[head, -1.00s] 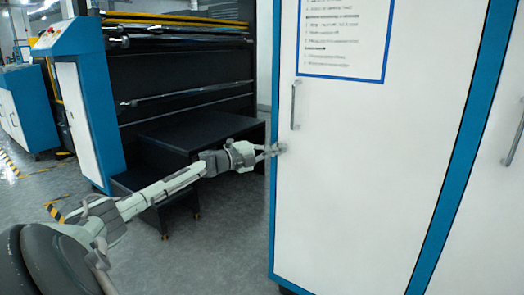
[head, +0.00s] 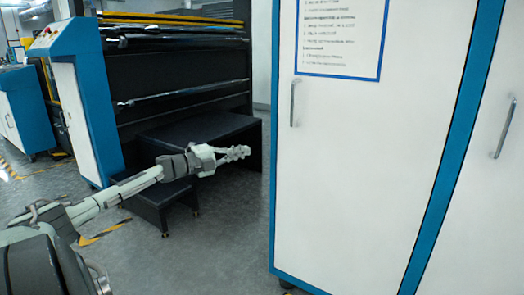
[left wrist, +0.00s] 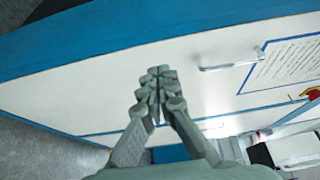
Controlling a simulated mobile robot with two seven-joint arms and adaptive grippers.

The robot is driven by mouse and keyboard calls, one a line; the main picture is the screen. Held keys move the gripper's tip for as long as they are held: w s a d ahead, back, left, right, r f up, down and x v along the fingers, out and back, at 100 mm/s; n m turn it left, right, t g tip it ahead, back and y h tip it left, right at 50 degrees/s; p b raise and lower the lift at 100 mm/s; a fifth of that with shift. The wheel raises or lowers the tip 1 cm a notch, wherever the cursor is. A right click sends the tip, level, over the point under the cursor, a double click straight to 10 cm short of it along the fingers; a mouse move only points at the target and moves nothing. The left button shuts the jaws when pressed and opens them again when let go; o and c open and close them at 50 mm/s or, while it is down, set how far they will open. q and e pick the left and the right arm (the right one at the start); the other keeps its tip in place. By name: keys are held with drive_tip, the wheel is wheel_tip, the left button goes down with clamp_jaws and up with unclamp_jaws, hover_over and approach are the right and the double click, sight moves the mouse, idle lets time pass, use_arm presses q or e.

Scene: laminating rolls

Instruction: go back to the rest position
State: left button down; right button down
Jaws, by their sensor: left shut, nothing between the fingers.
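My left gripper (head: 240,153) is shut and empty, held in the air to the left of the white and blue cabinet (head: 360,170) in the head view. A gap shows between its fingertips and the cabinet's left edge. In the left wrist view the fingers of the left gripper (left wrist: 158,85) are together, with the cabinet's white door (left wrist: 100,95) behind them. My right gripper is not in view.
The door has a metal handle (head: 294,102) and a blue-framed notice (head: 340,38). A black laminating machine (head: 190,75) with rolls stands behind at left, with a dark step (head: 160,200) before it. Grey floor (head: 215,250) is clear between step and cabinet.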

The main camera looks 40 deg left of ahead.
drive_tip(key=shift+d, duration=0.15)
